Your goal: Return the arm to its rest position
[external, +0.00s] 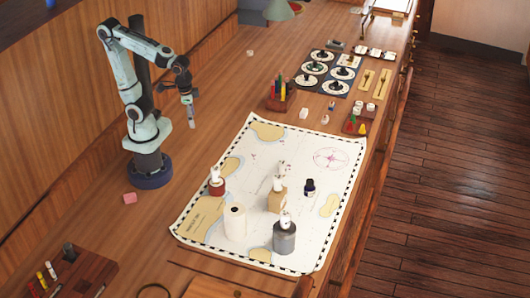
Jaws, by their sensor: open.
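My arm stands on the wooden desk (185,215) at the left, on a dark round base. It is bent, with the elbow up high and the forearm reaching right. My gripper (192,121) hangs from the wrist and points down, above the desk and left of the chart. It looks empty and touches nothing. The fingers are small in this view, and the gap between them is hard to make out.
A chart (300,165) lies to the right, bearing a white cylinder (235,222), a grey canister (284,238), a tan block (277,200), a red-based item (216,184) and a dark bottle (309,187). A pen holder (281,95) stands behind. A pink block (129,198) lies near my base.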

